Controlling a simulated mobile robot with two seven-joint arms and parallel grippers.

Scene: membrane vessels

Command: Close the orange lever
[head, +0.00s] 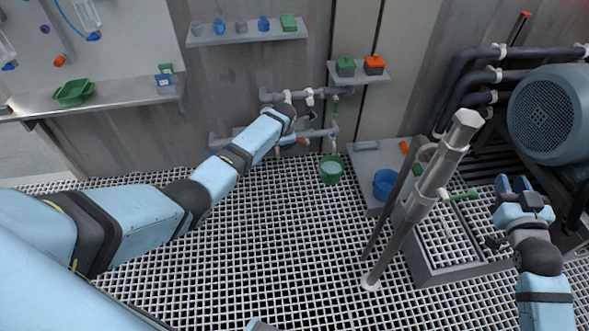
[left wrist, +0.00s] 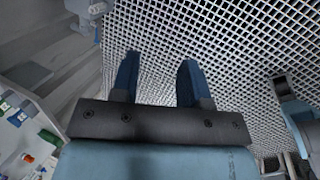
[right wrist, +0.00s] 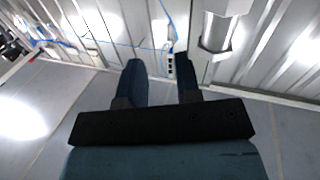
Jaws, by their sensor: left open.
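A small orange piece, which looks like a lever (head: 303,141), shows on the pipes (head: 320,133) at the back wall, just right of the end of my left arm. The arm partly covers these pipes, so the lever's angle is not clear. My left gripper is hidden behind its wrist in the head view; in the left wrist view the left gripper (left wrist: 157,75) is open and empty, with the floor grating beyond. Another orange piece (head: 404,147) shows by the low grey platform. My right gripper (head: 513,184) is open and empty at the right, far from the pipes.
A green bucket (head: 331,171) stands on the grating below the pipes. A blue bucket (head: 385,185) is on the low platform (head: 362,160). A grey metal post (head: 415,210) rises right of centre. A shelf (head: 365,80) with green and orange boxes hangs above the pipes.

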